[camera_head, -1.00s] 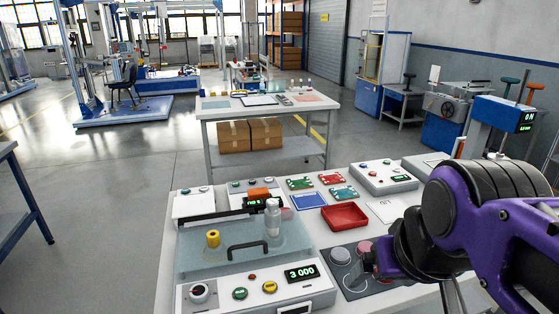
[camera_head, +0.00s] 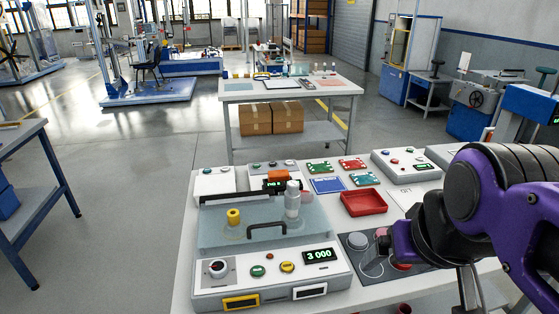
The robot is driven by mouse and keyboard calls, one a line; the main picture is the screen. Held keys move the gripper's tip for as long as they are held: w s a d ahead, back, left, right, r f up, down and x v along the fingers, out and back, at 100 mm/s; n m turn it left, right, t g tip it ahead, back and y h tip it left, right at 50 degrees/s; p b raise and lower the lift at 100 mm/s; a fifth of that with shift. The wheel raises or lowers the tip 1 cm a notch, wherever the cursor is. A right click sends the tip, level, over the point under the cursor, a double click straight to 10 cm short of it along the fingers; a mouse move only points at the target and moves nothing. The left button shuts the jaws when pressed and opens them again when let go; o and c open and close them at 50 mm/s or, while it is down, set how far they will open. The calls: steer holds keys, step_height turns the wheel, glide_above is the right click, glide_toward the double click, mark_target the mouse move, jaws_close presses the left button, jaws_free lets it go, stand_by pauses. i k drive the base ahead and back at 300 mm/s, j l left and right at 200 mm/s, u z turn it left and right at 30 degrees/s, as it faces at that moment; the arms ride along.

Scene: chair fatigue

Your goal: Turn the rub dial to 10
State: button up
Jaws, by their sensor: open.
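A dial (camera_head: 217,268) with a dark and white knob sits on a grey square plate at the front left of the tester (camera_head: 270,283) on the near bench. It is the only dial I see on that panel; its markings are too small to read. A green display (camera_head: 320,255) on the same panel reads 3 000. My gripper (camera_head: 377,251) is to the right of the tester, above a dark plate (camera_head: 420,262) with round pads. It is open, apart from the dial, and its fingertips are small and partly blurred against the plate.
A clear cover with a black handle (camera_head: 267,231), a yellow knob (camera_head: 234,216) and a bottle (camera_head: 292,200) stand on the tester behind the dial. Green and yellow buttons (camera_head: 287,267) lie right of the dial. A red tray (camera_head: 364,203) is behind my gripper. Floor left of the bench is clear.

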mark_target(218, 268)
steer(key=u, duration=1.3)
